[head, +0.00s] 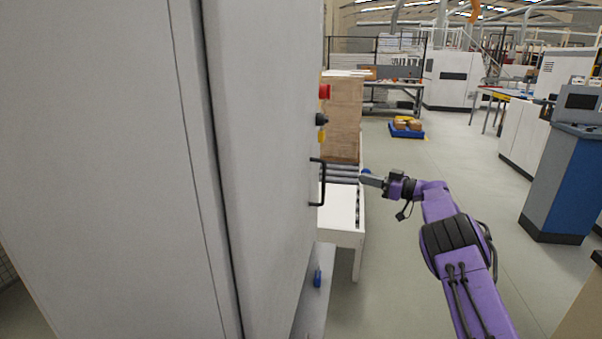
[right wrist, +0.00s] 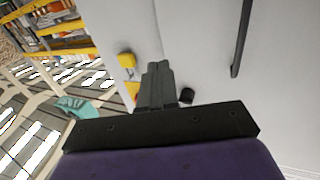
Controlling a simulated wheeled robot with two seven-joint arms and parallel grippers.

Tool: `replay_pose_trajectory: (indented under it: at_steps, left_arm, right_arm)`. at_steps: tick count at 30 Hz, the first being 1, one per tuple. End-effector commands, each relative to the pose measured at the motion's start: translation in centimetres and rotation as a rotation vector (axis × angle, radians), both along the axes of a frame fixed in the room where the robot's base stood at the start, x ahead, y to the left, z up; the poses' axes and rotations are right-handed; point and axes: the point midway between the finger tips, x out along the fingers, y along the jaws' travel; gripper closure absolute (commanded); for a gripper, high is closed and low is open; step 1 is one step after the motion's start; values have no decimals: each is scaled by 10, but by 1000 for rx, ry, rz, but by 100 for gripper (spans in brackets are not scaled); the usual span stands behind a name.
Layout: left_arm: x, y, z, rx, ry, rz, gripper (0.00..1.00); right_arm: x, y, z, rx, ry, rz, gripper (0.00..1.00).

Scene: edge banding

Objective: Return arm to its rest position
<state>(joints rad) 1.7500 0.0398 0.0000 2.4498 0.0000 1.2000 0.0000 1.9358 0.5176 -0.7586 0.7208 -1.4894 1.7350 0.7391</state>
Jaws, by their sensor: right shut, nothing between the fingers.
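My right arm, purple, comes in from the lower right of the head view. Its gripper (head: 364,180) is shut and empty, pointing left toward the grey machine cabinet (head: 262,150). In the head view its fingertips show just right of the cabinet's black handle (head: 318,182), with a gap between them. In the right wrist view the shut gripper fingers (right wrist: 158,85) point at the pale cabinet face, and the black handle (right wrist: 242,40) shows at the upper right. My left gripper is not in either view.
The cabinet fills the left half of the head view. A red button (head: 325,91) and a black knob (head: 321,119) stick out from its edge. A stack of brown boards (head: 343,115) stands behind. A blue-grey console (head: 568,170) is at the right. Clear floor lies between.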

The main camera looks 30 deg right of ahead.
Motion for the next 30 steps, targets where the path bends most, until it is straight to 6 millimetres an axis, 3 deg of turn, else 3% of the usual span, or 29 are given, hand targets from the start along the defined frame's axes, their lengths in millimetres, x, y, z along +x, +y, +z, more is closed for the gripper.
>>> replay_pose_trajectory:
  at_steps: [6, 8, 11, 12, 16, 20, 24, 27, 30]
  left_arm:
    - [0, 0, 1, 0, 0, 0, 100]
    - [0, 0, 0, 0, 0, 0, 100]
    - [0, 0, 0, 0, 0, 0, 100]
    - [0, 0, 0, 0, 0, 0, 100]
    - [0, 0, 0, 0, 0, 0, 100]
    - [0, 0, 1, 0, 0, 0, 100]
    - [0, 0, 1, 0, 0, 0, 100]
    - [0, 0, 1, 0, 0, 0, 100]
    - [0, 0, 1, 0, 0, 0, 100]
  right_arm:
    - [1, -2, -1, -44, -17, -8, 100]
    - [0, -13, -4, -85, -67, -68, 100]
    - [-11, -41, -40, -32, -114, -257, 100]
    - [-16, -46, -63, 2, -113, -339, 100]
    - [-43, -37, -154, 108, -19, -595, 100]
    - [-91, 1, -251, 172, 173, -799, 100]
    - [-165, 62, -337, 185, 435, -951, 100]
    - [-229, 112, -381, 166, 635, -1021, 100]
    - [-301, 161, -409, 123, 839, -1066, 100]
